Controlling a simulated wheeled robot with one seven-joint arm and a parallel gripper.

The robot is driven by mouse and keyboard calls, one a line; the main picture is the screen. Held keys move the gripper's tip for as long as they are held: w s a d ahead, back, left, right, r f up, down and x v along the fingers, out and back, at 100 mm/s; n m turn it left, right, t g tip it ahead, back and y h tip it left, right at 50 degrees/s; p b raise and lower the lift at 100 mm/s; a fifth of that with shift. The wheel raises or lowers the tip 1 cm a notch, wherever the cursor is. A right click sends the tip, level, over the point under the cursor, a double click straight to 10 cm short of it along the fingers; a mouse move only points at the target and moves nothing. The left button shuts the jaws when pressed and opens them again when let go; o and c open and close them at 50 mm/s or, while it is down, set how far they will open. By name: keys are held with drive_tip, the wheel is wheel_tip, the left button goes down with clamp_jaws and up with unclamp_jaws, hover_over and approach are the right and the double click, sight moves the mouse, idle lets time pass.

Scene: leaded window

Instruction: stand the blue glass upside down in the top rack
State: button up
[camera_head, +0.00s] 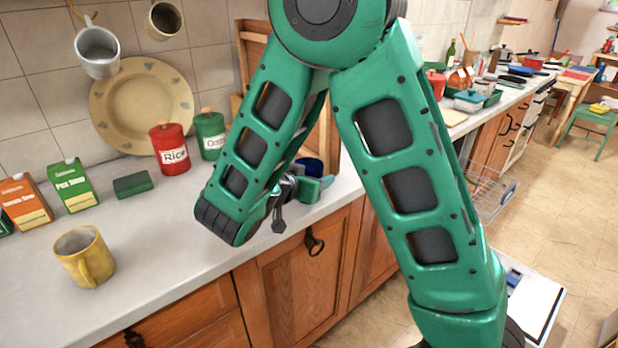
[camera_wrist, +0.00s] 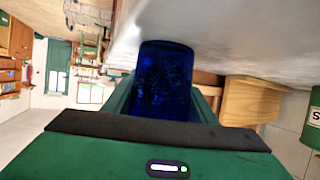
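The blue glass (camera_wrist: 160,82) fills the space between the fingers of my gripper (camera_wrist: 162,98) in the wrist view. A green finger shows along each side of it, and I cannot tell whether they press on it. In the head view a small dark blue part of the glass (camera_head: 308,165) shows beside my gripper (camera_head: 318,187), above or on the back of the counter. My arm hides much of this spot. A wire rack (camera_head: 493,192) is pulled out beyond the counter at the right, partly hidden by my arm. I cannot tell which parts of it are the top rack.
A yellow mug (camera_head: 86,258), green sponge (camera_head: 132,185), cartons (camera_head: 72,185), red tin (camera_head: 170,149) and green tin (camera_head: 210,135) stand on the counter (camera_head: 170,240). Mugs and a plate (camera_head: 141,105) are on the wall. An open white door (camera_head: 535,300) lies low at right.

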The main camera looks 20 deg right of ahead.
drive_tip(key=o, duration=0.4)
drive_tip(key=shift+a, duration=0.1)
